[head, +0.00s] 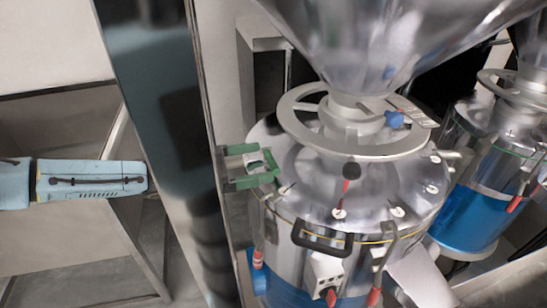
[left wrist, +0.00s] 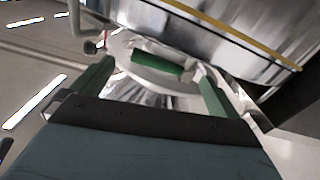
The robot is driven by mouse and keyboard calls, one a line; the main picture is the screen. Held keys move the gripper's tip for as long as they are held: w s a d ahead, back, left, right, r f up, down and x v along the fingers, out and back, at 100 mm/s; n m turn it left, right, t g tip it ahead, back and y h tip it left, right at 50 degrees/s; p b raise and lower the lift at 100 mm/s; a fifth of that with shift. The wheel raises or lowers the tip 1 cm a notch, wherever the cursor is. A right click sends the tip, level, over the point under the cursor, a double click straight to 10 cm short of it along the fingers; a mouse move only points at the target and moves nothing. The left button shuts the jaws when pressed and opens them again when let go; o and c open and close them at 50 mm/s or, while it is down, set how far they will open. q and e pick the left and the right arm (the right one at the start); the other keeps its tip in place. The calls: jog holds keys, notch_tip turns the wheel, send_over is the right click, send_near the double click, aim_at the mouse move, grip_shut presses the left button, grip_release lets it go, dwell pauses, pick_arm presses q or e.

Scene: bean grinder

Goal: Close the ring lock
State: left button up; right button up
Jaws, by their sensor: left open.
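The metal grinder drum (head: 335,235) stands upright, with a thin yellow band (head: 345,240) around its upper wall. My left gripper (head: 262,164) is at the left edge of the drum's lid, its two green fingers spread apart. In the left wrist view, a short green handle (left wrist: 157,67) with pale ends lies across the space between the fingertips of my left gripper (left wrist: 156,74). The fingers are not closed on it. I cannot tell whether either finger touches it. My right gripper is not clearly seen.
A large metal hopper (head: 390,40) rises above the drum, over a round handwheel-like ring (head: 300,125). Small levers with red grips (head: 338,205) and a black handle (head: 322,243) stick out of the drum. A second machine (head: 475,195) stands close on the right.

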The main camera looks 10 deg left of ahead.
pick_arm(q)
jog(key=v, duration=0.7)
jog(key=shift+a, duration=0.3)
jog(key=shift+s, duration=0.1)
